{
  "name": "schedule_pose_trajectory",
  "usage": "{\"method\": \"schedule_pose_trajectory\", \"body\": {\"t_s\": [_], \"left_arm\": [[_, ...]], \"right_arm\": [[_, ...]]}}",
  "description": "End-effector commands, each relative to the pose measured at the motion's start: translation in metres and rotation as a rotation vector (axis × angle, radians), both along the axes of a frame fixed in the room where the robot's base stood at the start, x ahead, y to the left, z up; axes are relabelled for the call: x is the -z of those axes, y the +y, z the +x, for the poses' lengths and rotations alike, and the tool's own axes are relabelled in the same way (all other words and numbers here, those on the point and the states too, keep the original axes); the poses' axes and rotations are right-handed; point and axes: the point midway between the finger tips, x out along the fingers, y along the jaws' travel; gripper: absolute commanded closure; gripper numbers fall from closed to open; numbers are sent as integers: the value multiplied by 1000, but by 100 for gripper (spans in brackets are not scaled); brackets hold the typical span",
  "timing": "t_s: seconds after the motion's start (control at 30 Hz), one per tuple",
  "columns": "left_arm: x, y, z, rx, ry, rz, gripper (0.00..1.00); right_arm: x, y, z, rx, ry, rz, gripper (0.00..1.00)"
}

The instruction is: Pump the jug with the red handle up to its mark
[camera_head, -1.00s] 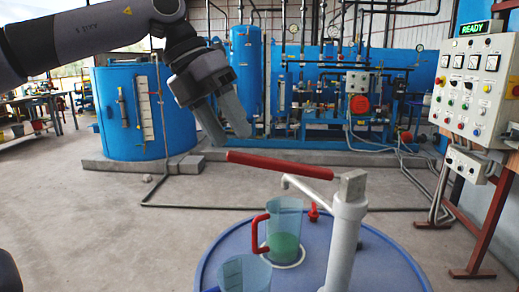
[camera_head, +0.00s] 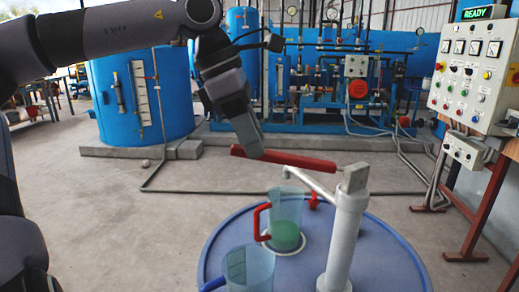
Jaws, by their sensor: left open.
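The jug with the red handle (camera_head: 286,213) is clear and stands on the blue drum top under the pump spout. Green liquid (camera_head: 285,236) fills its lower part; I cannot make out the mark. The pump (camera_head: 346,232) is a grey upright post with a thin spout (camera_head: 307,180) and a long red lever (camera_head: 290,161) reaching left. My left gripper (camera_head: 254,150) is open, its fingers overlapping in this view, at the lever's free left end. I cannot tell whether they touch or surround it. My right gripper is not in view.
A second clear jug (camera_head: 248,270) stands at the drum's front, cut off by the picture edge. The blue drum top (camera_head: 385,255) is otherwise mostly bare. A control panel (camera_head: 473,75) with a READY sign stands right. Blue tanks and piping stand behind, beyond open floor.

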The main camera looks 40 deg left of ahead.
Motion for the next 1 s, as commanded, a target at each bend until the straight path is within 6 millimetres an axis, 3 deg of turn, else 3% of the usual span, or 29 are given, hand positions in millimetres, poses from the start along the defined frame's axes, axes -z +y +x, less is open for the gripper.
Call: {"method": "schedule_pose_trajectory", "body": {"t_s": [0.2, 0.53, 0.57, 0.7, 1.0], "left_arm": [[25, -7, 7, 0, 2, -2, 51], [30, -9, 9, -1, 0, -3, 51], [30, -9, 9, -1, 0, -3, 54], [30, -9, 9, -1, 0, -3, 100], [28, -5, 9, -2, 7, 7, 100]], "right_arm": [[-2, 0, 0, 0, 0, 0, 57], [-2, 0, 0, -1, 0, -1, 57], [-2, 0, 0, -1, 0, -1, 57], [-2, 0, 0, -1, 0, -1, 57], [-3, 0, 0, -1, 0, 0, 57]]}}
